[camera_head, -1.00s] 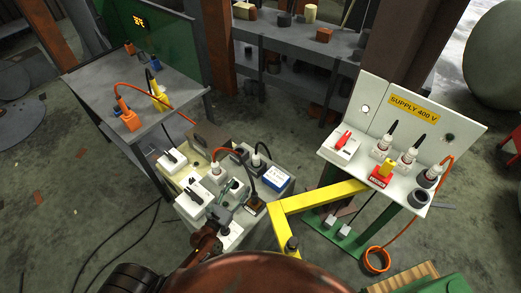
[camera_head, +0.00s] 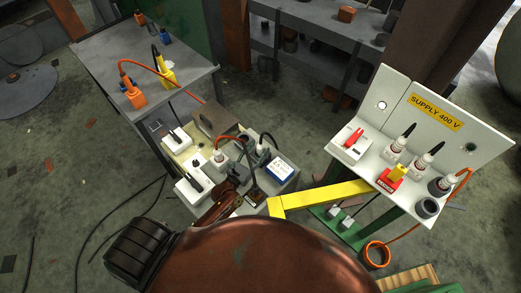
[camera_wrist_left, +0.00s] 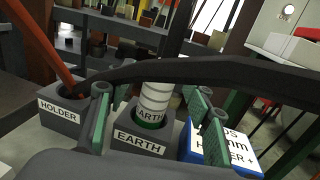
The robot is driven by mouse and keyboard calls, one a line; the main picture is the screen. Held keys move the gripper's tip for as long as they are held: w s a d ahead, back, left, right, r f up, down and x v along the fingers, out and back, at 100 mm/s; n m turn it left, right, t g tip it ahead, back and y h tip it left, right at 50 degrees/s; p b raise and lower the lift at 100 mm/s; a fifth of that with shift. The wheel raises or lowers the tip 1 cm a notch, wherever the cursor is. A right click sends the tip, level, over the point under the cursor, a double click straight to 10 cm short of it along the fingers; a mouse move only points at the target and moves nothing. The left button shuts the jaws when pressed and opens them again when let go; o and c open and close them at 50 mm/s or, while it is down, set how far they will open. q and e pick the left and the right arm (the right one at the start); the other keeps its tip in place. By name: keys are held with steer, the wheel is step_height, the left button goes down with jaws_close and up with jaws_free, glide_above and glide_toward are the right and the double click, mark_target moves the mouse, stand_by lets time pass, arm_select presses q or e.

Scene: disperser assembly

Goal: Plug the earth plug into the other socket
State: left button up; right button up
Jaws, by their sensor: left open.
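The earth plug (camera_wrist_left: 153,100), white and ribbed with an EARTH label, stands upright in a dark grey socket block (camera_wrist_left: 140,141) also labelled EARTH in the left wrist view. In the head view the plug (camera_head: 261,149) is small, with a black cable. My left gripper (camera_wrist_left: 157,120) is open, its green-padded fingers apart on either side of the plug in the picture; I cannot tell whether they touch it. It also shows in the head view (camera_head: 240,177), close to the plug. A black cable crosses in front of the plug in the wrist view. My right gripper is not in view.
A HOLDER socket (camera_wrist_left: 58,119) with an orange cable is left of the plug; a blue-and-white box (camera_wrist_left: 215,147) is right. The supply stand (camera_head: 380,180) at right holds several plugs and an open grey socket (camera_head: 428,208). A yellow bar (camera_head: 325,194) lies between.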

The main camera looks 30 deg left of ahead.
arm_select(q)
steer(key=shift+w+d, duration=0.1)
steer(key=shift+w, duration=0.75)
jaws_close()
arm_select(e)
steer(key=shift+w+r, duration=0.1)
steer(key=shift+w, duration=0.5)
